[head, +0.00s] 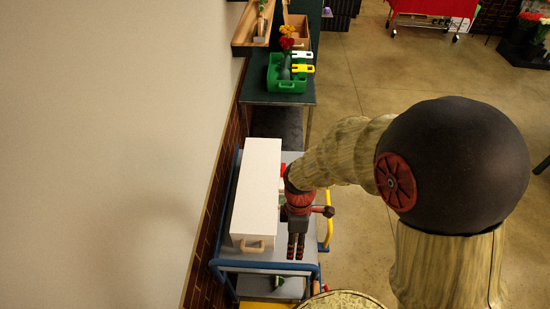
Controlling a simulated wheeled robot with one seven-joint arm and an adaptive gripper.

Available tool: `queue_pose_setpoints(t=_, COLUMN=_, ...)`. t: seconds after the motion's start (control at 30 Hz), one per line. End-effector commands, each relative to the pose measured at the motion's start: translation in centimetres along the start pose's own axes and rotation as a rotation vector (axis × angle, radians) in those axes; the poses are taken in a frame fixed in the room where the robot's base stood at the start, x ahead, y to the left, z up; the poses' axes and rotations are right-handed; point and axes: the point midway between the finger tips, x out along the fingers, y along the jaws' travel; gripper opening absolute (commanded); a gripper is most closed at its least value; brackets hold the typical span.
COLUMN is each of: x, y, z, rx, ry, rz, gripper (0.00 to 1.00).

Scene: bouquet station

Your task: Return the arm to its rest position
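My arm reaches from the right side of the head view over a cart. My gripper (296,246) points toward the bottom of the picture, above the grey cart top (311,220) and just right of a long white box (260,190). Its two dark, red-marked fingers lie close side by side with a thin gap. At this angle I cannot tell whether it is open or shut. I see nothing between the fingers.
The blue-railed cart (265,264) has a yellow handle (326,232) at right. Beyond it, a dark green table (255,90) carries a green crate (287,86) with flowers (287,38) and a wooden box (299,26). A wall stands left; open floor (375,70) lies right.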

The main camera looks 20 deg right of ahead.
Motion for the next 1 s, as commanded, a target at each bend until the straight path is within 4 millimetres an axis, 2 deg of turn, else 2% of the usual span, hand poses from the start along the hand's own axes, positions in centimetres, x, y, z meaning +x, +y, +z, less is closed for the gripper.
queue_pose_setpoints(t=0.23, x=0.0, y=0.0, z=0.0, rx=0.048, ry=0.000, rz=-0.001, gripper=0.37)
queue_pose_setpoints(t=0.33, x=0.1, y=-0.4, z=0.2, rx=0.174, ry=-0.007, rz=-0.012, gripper=0.37)
queue_pose_setpoints(t=0.43, x=0.1, y=-1.7, z=0.8, rx=0.370, ry=-0.029, rz=-0.035, gripper=0.37)
queue_pose_setpoints(t=0.7, x=-4.3, y=-2.2, z=1.8, rx=0.928, ry=0.068, rz=0.113, gripper=0.37)
queue_pose_setpoints(t=0.83, x=-6.0, y=-2.5, z=2.4, rx=1.101, ry=0.172, rz=0.200, gripper=0.37)
queue_pose_setpoints(t=1.0, x=-7.5, y=-3.2, z=3.2, rx=1.208, ry=0.318, rz=0.302, gripper=0.37)
